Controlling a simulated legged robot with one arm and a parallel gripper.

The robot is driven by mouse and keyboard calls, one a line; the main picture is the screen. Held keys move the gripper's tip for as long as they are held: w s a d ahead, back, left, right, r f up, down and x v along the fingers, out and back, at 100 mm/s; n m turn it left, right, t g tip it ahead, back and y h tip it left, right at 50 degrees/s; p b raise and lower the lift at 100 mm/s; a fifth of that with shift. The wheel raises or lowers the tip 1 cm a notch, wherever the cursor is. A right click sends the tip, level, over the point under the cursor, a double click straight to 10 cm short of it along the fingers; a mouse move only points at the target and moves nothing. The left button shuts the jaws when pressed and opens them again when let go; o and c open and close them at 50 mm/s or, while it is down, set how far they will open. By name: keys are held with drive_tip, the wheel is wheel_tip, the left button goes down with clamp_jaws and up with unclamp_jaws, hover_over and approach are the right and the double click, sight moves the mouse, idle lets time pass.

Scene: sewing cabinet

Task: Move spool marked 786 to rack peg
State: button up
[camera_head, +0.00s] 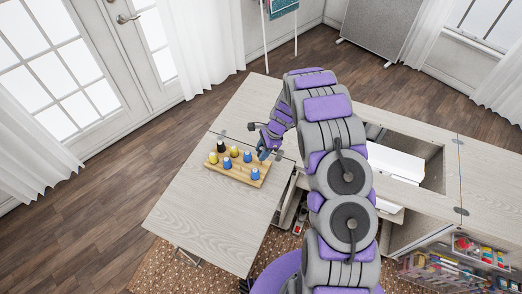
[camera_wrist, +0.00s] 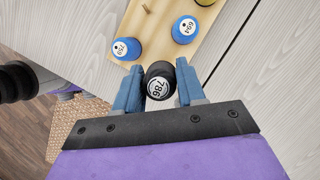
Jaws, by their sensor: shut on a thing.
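The black spool (camera_wrist: 159,82) with a white end marked 786 is between the blue fingers of my gripper (camera_wrist: 158,68) in the wrist view, and the gripper is shut on it. The wooden rack (camera_wrist: 118,57) lies just beyond the spool, and a bare peg (camera_wrist: 147,8) shows on it. In the head view my gripper (camera_head: 264,150) is at the right end of the rack (camera_head: 240,181). I cannot make out the held spool there. Whether it is clear of the rack is hard to tell.
Blue spools marked 759 (camera_wrist: 126,48) and 694 (camera_wrist: 185,30) stand on the rack near my fingers. Two yellow spools, another black spool (camera_head: 221,146) and several blue ones show on it. The pale tabletop (camera_head: 195,215) in front is clear. An open cabinet well (camera_head: 425,160) lies right.

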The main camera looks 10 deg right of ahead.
drive_tip(key=shift+f, duration=0.2)
idle(0.5)
drive_tip(key=shift+f, duration=0.35)
drive_tip(key=shift+f, duration=0.25)
drive_tip(key=shift+a+p, duration=0.15)
drive_tip(key=shift+p, duration=0.25)
drive_tip(key=shift+f, duration=1.5)
idle(0.3)
drive_tip(key=o, duration=1.1)
